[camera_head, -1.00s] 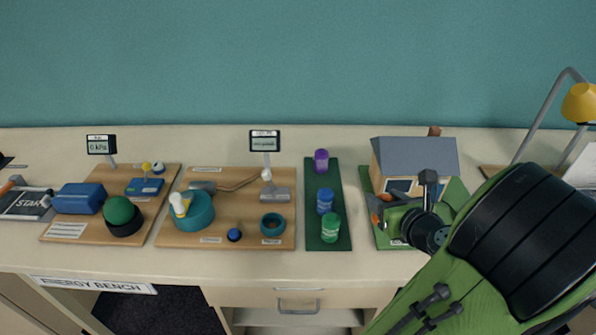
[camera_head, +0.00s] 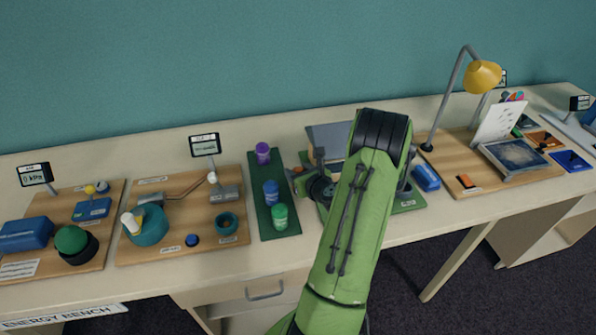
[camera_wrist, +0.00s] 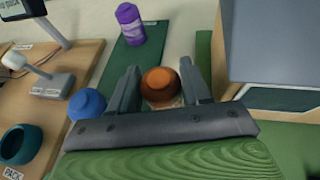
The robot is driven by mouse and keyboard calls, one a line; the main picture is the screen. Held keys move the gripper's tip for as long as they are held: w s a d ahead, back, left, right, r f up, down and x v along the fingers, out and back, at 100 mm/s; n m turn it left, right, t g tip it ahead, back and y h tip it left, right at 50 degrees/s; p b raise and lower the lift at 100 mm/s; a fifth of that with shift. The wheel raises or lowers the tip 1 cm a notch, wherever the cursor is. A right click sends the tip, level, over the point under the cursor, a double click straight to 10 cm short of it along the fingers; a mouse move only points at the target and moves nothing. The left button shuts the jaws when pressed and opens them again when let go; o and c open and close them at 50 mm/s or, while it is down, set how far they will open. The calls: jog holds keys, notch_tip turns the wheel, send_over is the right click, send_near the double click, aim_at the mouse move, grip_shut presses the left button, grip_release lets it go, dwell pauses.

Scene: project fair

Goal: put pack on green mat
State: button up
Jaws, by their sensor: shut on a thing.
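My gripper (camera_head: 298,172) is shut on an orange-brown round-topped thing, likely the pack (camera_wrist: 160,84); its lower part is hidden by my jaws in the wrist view. I hold it just right of the dark green mat (camera_head: 262,215), beside the house; its height above the table is unclear. On that mat stand a purple can (camera_head: 263,153), a blue can (camera_head: 271,192) and a green can (camera_head: 279,216). In the wrist view the purple can (camera_wrist: 130,22) is ahead, and the blue can (camera_wrist: 87,102) is left of my jaws.
The model house (camera_wrist: 275,45) on its green base (camera_head: 408,200) stands right of my gripper, partly hidden by my arm. A teal cup (camera_head: 227,222) sits on the wooden board (camera_head: 185,248) left of the mat. A blue box (camera_head: 426,177) lies right of my arm.

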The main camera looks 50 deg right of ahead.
jog(key=shift+w+d+f, duration=0.25)
jog(key=shift+w+f, duration=0.15)
jog(key=shift+f, duration=0.1)
jog(key=shift+s, duration=0.1)
jog(key=shift+f, duration=0.15)
jog(key=o, duration=1.2)
